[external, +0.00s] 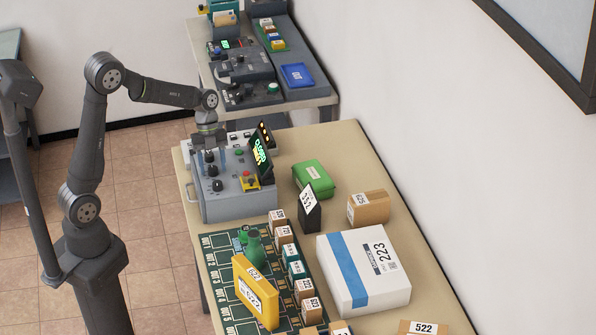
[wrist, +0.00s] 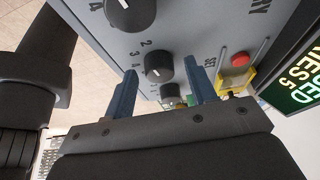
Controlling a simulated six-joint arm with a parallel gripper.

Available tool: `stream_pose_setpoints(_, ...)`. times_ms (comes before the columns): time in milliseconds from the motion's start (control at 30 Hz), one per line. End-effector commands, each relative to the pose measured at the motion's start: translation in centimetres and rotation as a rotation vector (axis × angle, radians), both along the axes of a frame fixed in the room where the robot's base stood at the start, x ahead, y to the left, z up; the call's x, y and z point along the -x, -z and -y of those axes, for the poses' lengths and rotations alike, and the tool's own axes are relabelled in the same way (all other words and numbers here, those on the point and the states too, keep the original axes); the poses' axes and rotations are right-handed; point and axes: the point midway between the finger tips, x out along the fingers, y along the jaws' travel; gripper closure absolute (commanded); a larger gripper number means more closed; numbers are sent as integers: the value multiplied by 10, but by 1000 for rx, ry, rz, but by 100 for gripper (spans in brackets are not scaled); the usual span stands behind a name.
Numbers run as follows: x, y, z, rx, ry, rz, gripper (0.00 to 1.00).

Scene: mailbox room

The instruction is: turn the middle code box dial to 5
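The grey code box (external: 240,203) stands on the table's far left part. Its dials are black knobs in a row. In the wrist view the middle dial (wrist: 158,67) lies between my fingertips, with a larger-looking dial (wrist: 130,14) nearer the camera and a smaller-looking one (wrist: 172,91) beyond. Printed numbers show beside the middle dial, but I cannot tell its setting. My gripper (wrist: 161,68) is open, with blue fingers apart on both sides of the middle dial. It hangs above the box in the external view (external: 209,153). I cannot tell whether the fingers touch the knob.
A display (external: 261,150) with green text stands on the box's right. A red button (wrist: 240,60) and a yellow guard (wrist: 237,80) are close to my right finger. A green case (external: 314,179), a black number stand (external: 309,212) and parcels fill the table to the right.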

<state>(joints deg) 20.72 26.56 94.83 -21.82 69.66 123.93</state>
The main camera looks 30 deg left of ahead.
Motion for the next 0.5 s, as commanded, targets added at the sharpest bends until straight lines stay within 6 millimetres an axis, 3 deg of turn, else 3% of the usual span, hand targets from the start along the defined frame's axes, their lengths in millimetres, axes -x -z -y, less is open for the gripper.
stream_pose_setpoints(33,0,0,0,0,0,0,58)
stream_pose_setpoints(200,0,0,0,0,0,0,92)
stream_pose_setpoints(500,0,-1,0,0,-26,0,93)
